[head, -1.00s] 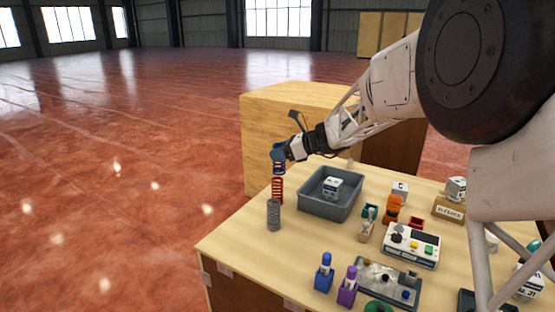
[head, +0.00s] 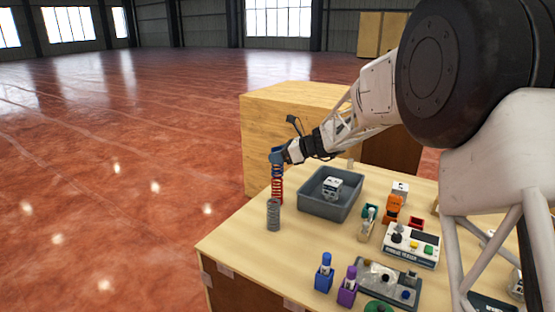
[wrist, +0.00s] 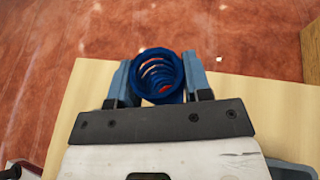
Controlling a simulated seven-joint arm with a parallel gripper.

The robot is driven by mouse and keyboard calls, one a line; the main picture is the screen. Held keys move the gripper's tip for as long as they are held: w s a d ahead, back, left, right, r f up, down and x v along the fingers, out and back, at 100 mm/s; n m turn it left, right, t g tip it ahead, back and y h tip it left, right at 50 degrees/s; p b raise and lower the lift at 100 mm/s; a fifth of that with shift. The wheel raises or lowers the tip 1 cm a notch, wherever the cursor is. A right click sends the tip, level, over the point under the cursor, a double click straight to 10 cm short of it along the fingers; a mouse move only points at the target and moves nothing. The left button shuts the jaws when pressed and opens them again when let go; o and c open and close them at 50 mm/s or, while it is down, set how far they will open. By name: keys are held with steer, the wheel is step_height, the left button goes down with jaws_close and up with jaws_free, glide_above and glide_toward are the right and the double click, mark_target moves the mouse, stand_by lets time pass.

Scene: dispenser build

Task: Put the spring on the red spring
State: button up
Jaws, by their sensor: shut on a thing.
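A blue spring (wrist: 160,70) is held upright between the two fingers of my gripper (wrist: 158,82), seen from above in the wrist view. In the head view my gripper (head: 277,156) is above the table's far left corner. The red spring (head: 277,188) stands upright right under the blue spring (head: 278,170). The two look lined up, and the blue one's lower end seems to meet the red one's top. Red shows through the blue coils in the wrist view.
A grey bin (head: 318,208) with a white cube (head: 331,187) stands right of the springs. Blue (head: 324,276) and purple (head: 347,287) bottles, an orange item (head: 393,208) and a control box (head: 412,244) are further right. The table's left edge is close to the springs.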

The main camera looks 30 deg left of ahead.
steer(key=shift+f, duration=0.65)
steer(key=shift+f, duration=0.15)
steer(key=o, duration=1)
steer(key=shift+c, duration=0.2)
steer(key=shift+d+r, duration=0.15)
steer(key=shift+r, duration=0.1)
steer(key=shift+w+d+r, duration=0.2)
steer(key=shift+d+r, duration=0.05)
steer(key=shift+d, duration=0.35)
steer(key=v, duration=1)
steer(key=shift+w+d, duration=0.1)
steer(key=shift+d, duration=0.05)
